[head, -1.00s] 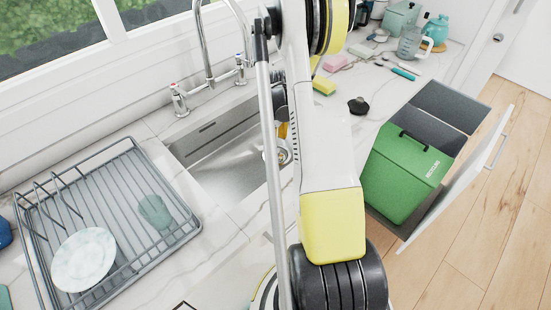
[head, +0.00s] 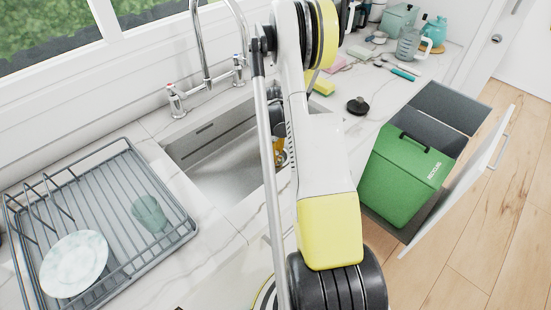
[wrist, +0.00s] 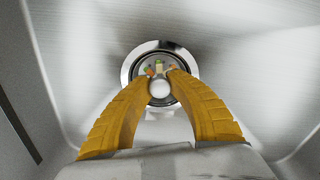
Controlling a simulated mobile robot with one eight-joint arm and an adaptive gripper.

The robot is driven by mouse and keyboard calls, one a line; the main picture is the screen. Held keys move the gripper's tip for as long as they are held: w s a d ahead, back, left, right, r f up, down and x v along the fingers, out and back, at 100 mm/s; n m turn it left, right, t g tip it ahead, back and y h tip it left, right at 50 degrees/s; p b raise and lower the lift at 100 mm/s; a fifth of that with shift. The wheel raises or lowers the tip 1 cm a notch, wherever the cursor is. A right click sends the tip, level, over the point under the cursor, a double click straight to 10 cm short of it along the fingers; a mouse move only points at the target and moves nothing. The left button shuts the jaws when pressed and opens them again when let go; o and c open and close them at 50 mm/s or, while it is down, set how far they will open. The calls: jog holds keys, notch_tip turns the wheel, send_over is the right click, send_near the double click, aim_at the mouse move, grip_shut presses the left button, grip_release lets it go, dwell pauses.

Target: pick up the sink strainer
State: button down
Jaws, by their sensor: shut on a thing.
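The sink strainer (wrist: 160,88) sits at the round drain in the sink floor in the wrist view, with its pale round knob toward me. Small orange and green bits show inside the metal ring behind the knob. My gripper (wrist: 159,79) has its two yellow fingers shut on the strainer, tips at either side of the knob. In the head view my gripper (head: 279,145) is low in the sink, mostly hidden behind my arm. The strainer is mostly hidden there too. I cannot tell whether it is lifted off the drain.
The steel sink (head: 215,160) has walls close around my gripper. A faucet (head: 207,60) stands behind it. A dish rack (head: 110,225) with a plate (head: 74,263) is at left. A green bin (head: 405,180) stands in an open drawer at right. A black lid (head: 358,106) lies on the counter.

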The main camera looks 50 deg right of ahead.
jog(key=shift+r+p, duration=0.35)
jog(key=shift+r, duration=0.25)
jog(key=r, duration=0.1)
jog(key=r+p, duration=0.1)
jog(key=d+r+p, duration=0.1)
jog(key=r, duration=0.1)
jog(key=shift+s, duration=0.35)
jog(key=s+d+r+p, duration=0.3)
jog(key=s+d+r, duration=0.3)
jog(key=d, duration=0.2)
jog(key=shift+s+d, duration=0.15)
jog(key=shift+s, duration=0.05)
